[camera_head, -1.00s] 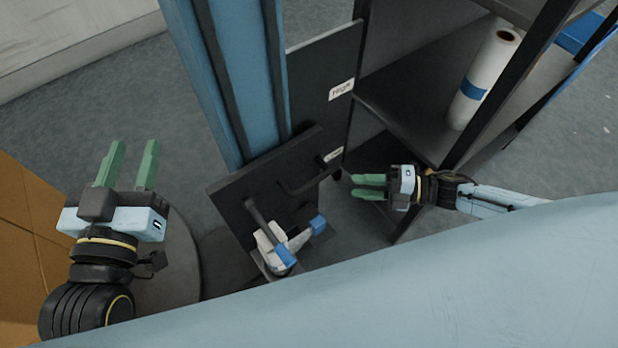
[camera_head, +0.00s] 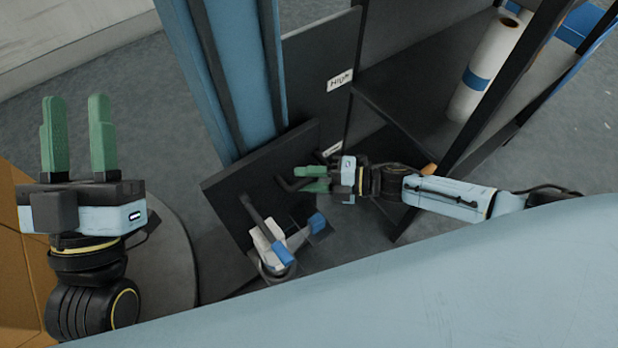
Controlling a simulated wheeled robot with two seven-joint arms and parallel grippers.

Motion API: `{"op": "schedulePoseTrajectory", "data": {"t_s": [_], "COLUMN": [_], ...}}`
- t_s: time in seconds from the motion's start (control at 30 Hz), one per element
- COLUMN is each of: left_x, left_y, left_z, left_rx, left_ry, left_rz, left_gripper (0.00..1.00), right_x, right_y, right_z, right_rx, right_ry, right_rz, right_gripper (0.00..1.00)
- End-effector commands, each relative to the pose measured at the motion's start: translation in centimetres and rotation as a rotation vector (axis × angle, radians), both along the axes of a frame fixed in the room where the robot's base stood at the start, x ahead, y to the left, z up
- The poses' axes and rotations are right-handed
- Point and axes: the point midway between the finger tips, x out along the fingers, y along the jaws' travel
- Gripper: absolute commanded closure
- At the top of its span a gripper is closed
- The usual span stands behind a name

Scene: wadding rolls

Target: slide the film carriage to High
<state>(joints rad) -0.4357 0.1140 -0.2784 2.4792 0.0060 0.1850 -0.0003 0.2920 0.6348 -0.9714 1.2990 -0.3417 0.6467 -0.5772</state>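The film carriage (camera_head: 232,197) is a dark plate on the blue mast, with a white and blue device on its front. Its dark bar handle (camera_head: 284,184) sticks out at the right side. My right gripper (camera_head: 303,179) is at the handle with its green fingers apart, one above the other; the handle's end seems to run between them, though contact cannot be told. The High label (camera_head: 340,80) is on the dark panel, well above the carriage. A lower label (camera_head: 332,150) beside the carriage is partly hidden by my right gripper. My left gripper (camera_head: 73,108) is open and empty at the left.
The blue mast (camera_head: 222,65) rises behind the carriage. A dark shelf rack (camera_head: 410,85) at the right holds a white roll with a blue band (camera_head: 485,70); my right arm passes its post. An orange-brown surface (camera_head: 20,265) is at the lower left.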

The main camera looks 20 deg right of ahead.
Motion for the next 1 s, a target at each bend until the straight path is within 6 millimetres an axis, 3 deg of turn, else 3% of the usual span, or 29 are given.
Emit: {"op": "schedulePoseTrajectory", "data": {"t_s": [0.13,0.4,0.83,1.0], "left_x": [0.0,0.0,0.1,0.7], "left_y": [0.0,0.0,0.0,-0.2], "left_z": [0.0,0.0,0.1,-0.7], "left_rx": [0.000,0.000,0.003,0.031], "left_ry": [0.000,0.001,0.012,0.106], "left_rz": [0.000,0.000,0.001,-0.001], "left_gripper": [0.64,0.64,0.64,0.64], "right_x": [0.0,0.0,0.0,0.0], "right_y": [0.0,0.0,0.0,0.0], "right_z": [0.0,0.0,0.3,1.2], "right_rx": [0.000,0.000,0.000,0.002], "right_ry": [0.000,0.001,0.001,0.000], "right_rz": [0.000,0.000,0.000,0.001], "right_gripper": [0.63,0.99,1.00,1.00]}}
